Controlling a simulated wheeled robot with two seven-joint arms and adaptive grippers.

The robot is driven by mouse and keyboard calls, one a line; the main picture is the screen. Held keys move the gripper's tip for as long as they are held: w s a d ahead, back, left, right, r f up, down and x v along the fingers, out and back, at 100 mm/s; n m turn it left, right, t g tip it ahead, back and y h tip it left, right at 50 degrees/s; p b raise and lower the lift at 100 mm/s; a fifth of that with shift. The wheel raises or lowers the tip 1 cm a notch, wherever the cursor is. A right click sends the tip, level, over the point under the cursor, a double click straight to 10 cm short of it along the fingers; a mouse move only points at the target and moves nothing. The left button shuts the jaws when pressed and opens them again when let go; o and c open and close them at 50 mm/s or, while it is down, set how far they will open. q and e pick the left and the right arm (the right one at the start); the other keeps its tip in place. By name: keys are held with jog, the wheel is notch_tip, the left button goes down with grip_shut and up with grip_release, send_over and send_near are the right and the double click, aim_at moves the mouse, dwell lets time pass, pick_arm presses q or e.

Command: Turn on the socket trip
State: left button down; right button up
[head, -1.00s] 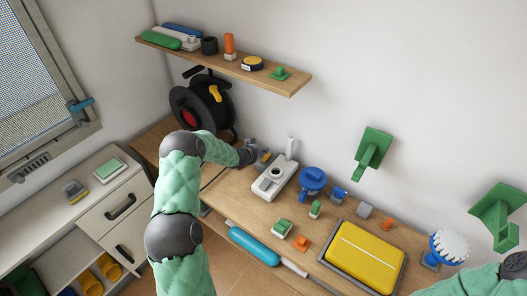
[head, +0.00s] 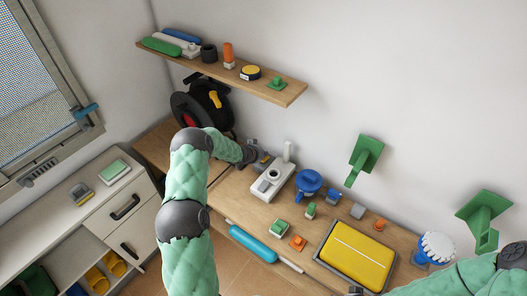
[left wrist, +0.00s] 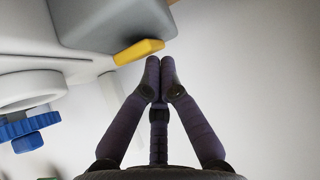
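A grey box with a yellow lever (left wrist: 139,51) fills the top of the left wrist view; I take it to be the socket trip. In the head view only a small grey and yellow part (head: 264,158) shows, at the bench's back left. My left gripper (left wrist: 160,62) has its two fingertips together, with nothing seen between them. The tips are close to the lever's end; I cannot tell whether they touch it. In the head view my left gripper (head: 252,155) is small and partly hidden by its arm.
A white device with a ring (head: 271,179) stands beside the grey box. A blue round part (head: 308,182), small blocks and a yellow case (head: 357,255) lie further right. A black cable reel (head: 206,105) stands behind, below a wall shelf (head: 225,72).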

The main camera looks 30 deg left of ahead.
pick_arm(q)
jog(key=shift+s+f, duration=0.15)
jog(key=shift+s, duration=0.05)
